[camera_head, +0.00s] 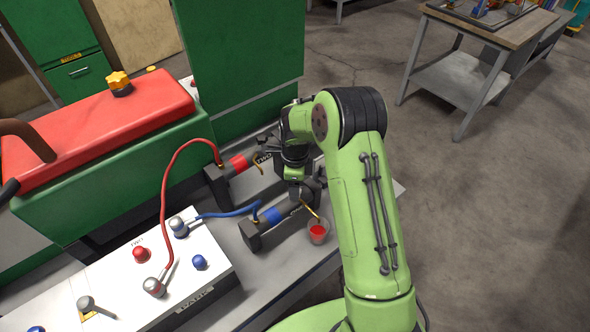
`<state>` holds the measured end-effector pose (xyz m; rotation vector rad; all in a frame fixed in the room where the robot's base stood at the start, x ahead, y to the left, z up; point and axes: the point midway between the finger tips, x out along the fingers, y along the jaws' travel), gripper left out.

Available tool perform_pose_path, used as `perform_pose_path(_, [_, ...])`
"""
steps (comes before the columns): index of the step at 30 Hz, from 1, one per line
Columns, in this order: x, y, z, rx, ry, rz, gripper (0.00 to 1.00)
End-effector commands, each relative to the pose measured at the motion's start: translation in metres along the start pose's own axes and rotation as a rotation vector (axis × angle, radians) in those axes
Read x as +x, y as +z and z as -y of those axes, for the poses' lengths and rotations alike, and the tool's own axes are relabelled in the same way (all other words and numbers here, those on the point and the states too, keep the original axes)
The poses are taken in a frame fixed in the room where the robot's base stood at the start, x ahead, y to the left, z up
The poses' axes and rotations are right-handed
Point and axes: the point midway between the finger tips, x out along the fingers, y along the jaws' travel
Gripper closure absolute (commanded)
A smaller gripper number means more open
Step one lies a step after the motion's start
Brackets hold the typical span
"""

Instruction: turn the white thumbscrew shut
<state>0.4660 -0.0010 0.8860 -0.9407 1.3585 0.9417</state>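I cannot make out the white thumbscrew; my gripper and arm may be covering it.
A white control panel (212,252) with levers and red and blue buttons stands at the left front. A red hose (165,200) and a blue hose (228,212) run from it to the cylinders. A green machine with a red lid (105,120) is behind. Open floor lies right.

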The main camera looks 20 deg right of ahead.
Motion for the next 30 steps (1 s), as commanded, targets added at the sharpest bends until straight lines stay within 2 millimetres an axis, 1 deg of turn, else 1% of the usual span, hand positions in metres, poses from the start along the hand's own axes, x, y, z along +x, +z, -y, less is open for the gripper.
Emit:
perform_pose_path(1, [-0.015, 0.0, 0.001, 0.0, -0.006, 0.002, 0.39])
perform_pose_path(9, [-0.093, 0.0, 0.001, 0.001, -0.007, 0.002, 0.39])
perform_pose_path(12, [-0.117, 0.001, 0.001, 0.0, -0.006, 0.002, 0.39])
perform_pose_path(15, [-0.133, 0.0, 0.001, 0.001, -0.005, 0.002, 0.39])
perform_pose_path(19, [-0.142, 0.0, 0.0, 0.001, -0.003, 0.001, 0.39])
perform_pose_path(30, [-0.142, 0.0, 0.0, 0.0, -0.001, 0.0, 0.39])
